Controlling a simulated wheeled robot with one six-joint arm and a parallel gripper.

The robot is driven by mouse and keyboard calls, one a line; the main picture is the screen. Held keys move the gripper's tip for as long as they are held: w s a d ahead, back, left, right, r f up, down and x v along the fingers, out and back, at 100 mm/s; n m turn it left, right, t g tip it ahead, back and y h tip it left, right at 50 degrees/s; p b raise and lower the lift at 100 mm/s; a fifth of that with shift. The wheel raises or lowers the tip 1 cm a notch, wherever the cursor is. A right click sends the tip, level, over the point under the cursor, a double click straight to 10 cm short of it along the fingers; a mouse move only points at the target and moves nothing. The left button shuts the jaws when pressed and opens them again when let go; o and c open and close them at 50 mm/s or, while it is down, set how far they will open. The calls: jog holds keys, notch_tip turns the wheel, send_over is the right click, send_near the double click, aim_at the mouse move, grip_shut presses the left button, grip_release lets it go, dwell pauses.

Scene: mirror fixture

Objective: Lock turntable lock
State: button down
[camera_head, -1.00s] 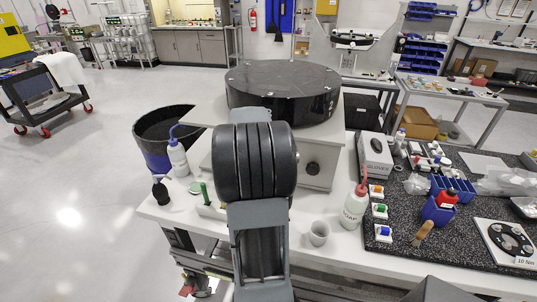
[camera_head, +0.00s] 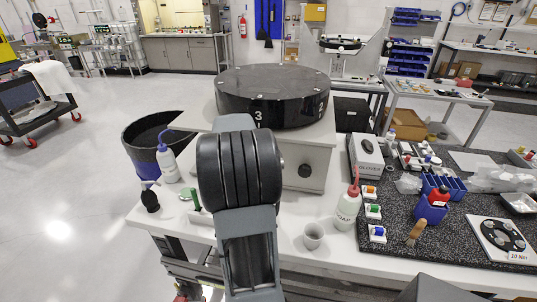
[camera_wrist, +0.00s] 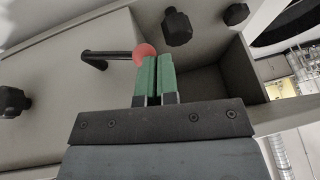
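The black round turntable (camera_head: 275,88), marked with a 3 and a 2 on its rim, sits on a pale grey box-shaped stand (camera_head: 318,150). In the wrist view, a black bent lever (camera_wrist: 108,54) with a red ball knob (camera_wrist: 145,51) sticks out along a grey panel; I take it for the turntable lock. My gripper (camera_wrist: 155,62) has green fingers that are nearly together, with only a thin dark gap and nothing seen between them. Their tips overlap the knob's lower right edge in the picture; I cannot tell whether they touch it. My arm hides the gripper in the head view.
Black knobs (camera_wrist: 177,27) stand on the grey structure close to the fingers. A dark bin (camera_head: 143,165) stands left.

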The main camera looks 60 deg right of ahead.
jog(key=w+a+r, duration=0.4)
jog(key=a+r, duration=0.2)
jog(key=r, duration=0.4)
jog(key=shift+a, duration=0.4)
dwell(0.4)
